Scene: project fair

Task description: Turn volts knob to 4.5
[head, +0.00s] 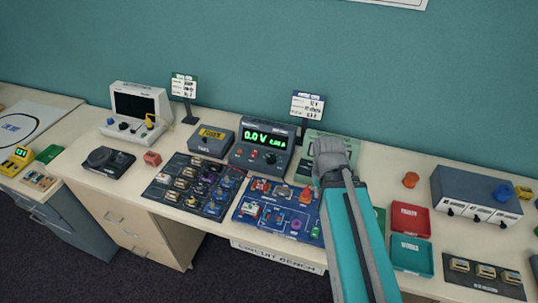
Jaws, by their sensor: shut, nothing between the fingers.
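The power supply (235,158), a dark grey box with a green lit display (264,139), stands at the middle of the bench. Its display reads 0.0 V, with a smaller 0.00 A beside it. Small red controls and a larger dark round knob (270,158) sit below the display. The knob labels and pointer are too small to read. My gripper (320,166) is to the right of the supply, apart from its knobs in the picture. It is shut and empty. My wrist hides most of the fingers.
A blue circuit board (240,214) and a dark parts tray (150,193) lie in front of the supply. A yellow-labelled box (208,146) stands left, and a pale green device (310,141) is behind my gripper. Red (410,206) and teal (412,268) trays lie right of my arm.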

